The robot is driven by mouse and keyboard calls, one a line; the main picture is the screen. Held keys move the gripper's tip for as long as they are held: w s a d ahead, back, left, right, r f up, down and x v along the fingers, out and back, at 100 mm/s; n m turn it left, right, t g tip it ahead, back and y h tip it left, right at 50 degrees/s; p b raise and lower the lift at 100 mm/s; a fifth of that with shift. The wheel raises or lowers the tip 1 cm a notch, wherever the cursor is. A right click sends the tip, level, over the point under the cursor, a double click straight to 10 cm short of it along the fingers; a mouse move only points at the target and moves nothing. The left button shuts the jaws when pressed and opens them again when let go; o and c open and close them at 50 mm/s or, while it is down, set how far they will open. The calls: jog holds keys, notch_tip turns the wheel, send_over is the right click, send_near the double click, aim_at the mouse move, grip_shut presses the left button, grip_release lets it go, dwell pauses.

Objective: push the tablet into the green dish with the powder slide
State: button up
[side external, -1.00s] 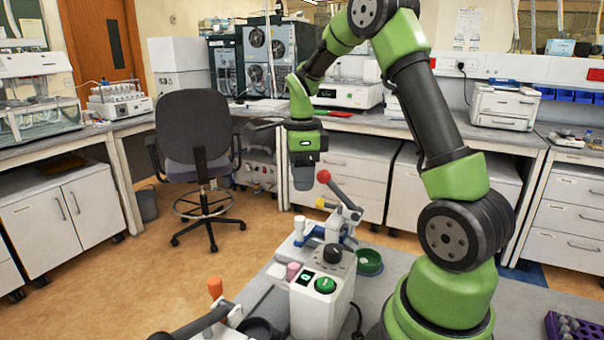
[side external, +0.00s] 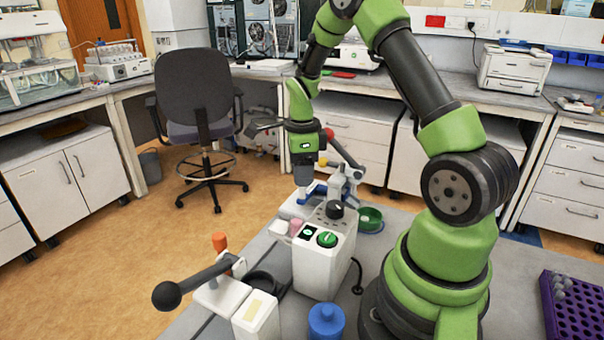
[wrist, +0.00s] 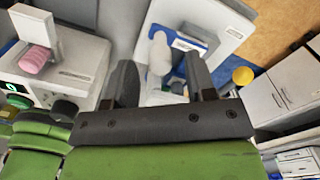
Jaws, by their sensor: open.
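My gripper (wrist: 161,72) is open, its two dark fingers on either side of a white upright knob (wrist: 159,56) on the tablet press. The knob appears to belong to the blue-and-white slide (wrist: 196,48); whether the fingers touch it I cannot tell. In the side view, my gripper (side external: 303,186) points down at the press, beside its blue part (side external: 316,190). The green dish (side external: 369,218) stands on the bench right of the press. I cannot make out a tablet in either view.
A white control box (side external: 322,262) with a dark knob and green button stands in front of the press. A grey lever with a red ball (side external: 329,133) rises beside my gripper.

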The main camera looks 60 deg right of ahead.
jog(key=shift+f, duration=0.7)
grip_shut()
jog(key=shift+w, duration=2.5)
grip_release()
jog(key=shift+r, duration=0.15)
